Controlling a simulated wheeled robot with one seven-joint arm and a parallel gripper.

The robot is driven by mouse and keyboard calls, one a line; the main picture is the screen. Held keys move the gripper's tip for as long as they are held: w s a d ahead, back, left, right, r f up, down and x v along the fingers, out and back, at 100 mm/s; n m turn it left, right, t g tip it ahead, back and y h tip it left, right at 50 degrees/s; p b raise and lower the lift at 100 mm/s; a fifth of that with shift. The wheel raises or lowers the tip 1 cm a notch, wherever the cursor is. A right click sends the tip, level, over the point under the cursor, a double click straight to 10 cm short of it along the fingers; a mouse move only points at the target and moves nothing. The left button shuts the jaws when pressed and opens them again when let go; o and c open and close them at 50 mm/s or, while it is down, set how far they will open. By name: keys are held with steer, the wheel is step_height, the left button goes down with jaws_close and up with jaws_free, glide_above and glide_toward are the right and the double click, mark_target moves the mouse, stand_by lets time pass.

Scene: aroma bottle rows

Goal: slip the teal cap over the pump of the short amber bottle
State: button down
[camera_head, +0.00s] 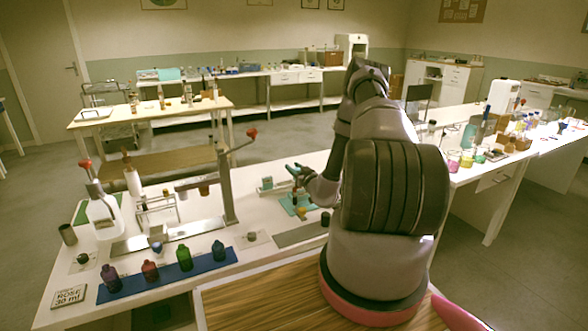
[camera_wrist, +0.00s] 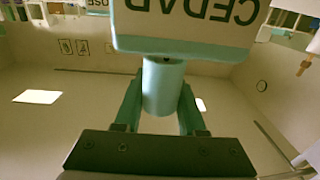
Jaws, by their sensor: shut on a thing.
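My gripper (camera_head: 300,174) is over the middle of the near bench in the head view. In the wrist view its fingers (camera_wrist: 161,105) are shut on a pale teal cylinder (camera_wrist: 163,85), which looks like the teal cap. A small teal patch of it (camera_head: 292,169) shows at the gripper in the head view. A wide white block lettered CEDAR (camera_wrist: 185,22), with a teal edge, lies just beyond the cylinder; I cannot tell if they are joined. A small amber-yellow thing (camera_head: 302,212) stands below my gripper on a teal mat; whether it is the short amber bottle is unclear. No pump is visible.
Purple (camera_head: 110,279), red (camera_head: 150,271), green (camera_head: 184,258) and blue-teal (camera_head: 218,251) bottles stand on a blue strip at the bench front. A press with a red knob (camera_head: 229,175) and a rack (camera_head: 158,207) stand to the left. A small dark thing (camera_head: 325,218) stands by the mat.

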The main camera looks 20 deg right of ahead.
steer(key=shift+f, duration=0.15)
steer(key=shift+f, duration=0.35)
steer(key=shift+f, duration=0.3)
stand_by(0.4)
steer(key=shift+f, duration=0.4)
steer(key=shift+s+f, duration=0.1)
steer(key=shift+f, duration=0.75)
stand_by(1.3)
jaws_free()
stand_by(0.3)
steer(key=shift+r, duration=3.6)
